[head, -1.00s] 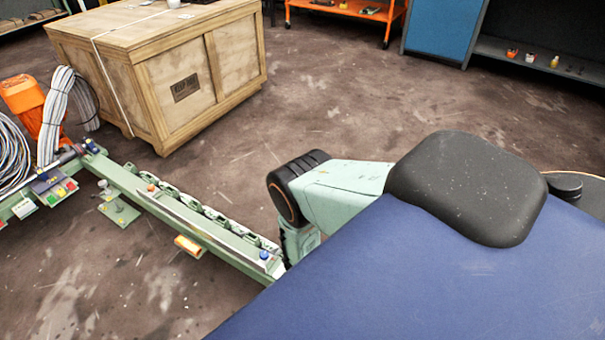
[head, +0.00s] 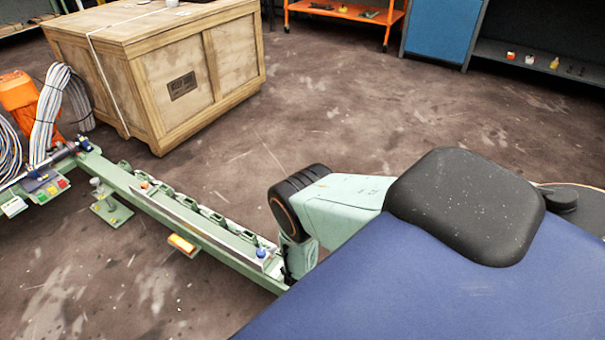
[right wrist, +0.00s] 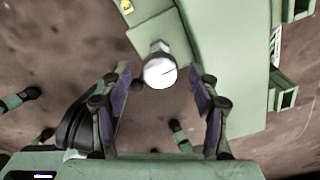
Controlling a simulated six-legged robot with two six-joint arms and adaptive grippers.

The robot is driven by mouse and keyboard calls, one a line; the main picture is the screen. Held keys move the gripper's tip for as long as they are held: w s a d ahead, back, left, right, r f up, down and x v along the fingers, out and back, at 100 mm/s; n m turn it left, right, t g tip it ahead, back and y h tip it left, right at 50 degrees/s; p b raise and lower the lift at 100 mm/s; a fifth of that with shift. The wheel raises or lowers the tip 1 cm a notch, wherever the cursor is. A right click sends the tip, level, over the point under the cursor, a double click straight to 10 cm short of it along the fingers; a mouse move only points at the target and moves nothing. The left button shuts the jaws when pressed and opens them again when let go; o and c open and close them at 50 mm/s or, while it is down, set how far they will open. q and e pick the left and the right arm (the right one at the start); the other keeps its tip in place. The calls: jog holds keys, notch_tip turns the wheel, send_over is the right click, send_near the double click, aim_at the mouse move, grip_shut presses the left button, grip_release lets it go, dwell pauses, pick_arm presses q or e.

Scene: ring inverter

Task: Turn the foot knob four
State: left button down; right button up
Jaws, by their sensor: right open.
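In the right wrist view a round white knob (right wrist: 158,73) with a short dark line on its face sits on a grey stem beside a green metal part (right wrist: 225,60). My right gripper (right wrist: 160,80) is open, with one finger on each side of the knob. There is a visible gap to both fingers in the picture; I cannot tell the depth between them. In the head view the long green machine frame (head: 205,228) has a foot (head: 113,209) with a small pale knob at its left side. I cannot tell which knob is number four. My left gripper is not in view.
A large wooden crate (head: 185,85) stands behind the frame. Coiled grey cables (head: 48,115) and an orange unit (head: 18,92) are at the left. An orange cart (head: 345,10) and a blue cabinet (head: 440,30) stand at the back. The floor between is clear.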

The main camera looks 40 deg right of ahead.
dwell(0.3)
jog(key=c, duration=1.2)
jog(key=shift+f, duration=0.1)
jog(key=shift+m, duration=0.4)
jog(key=m+b, duration=0.1)
jog(key=m, duration=0.1)
jog(key=shift+m, duration=0.4)
jog(key=m+b, duration=0.1)
jog(key=m, duration=0.3)
jog(key=shift+m, duration=0.3)
jog(key=m+b, duration=0.1)
jog(key=m, duration=0.3)
jog(key=shift+m+b, duration=0.4)
jog(key=shift+m, duration=1.4)
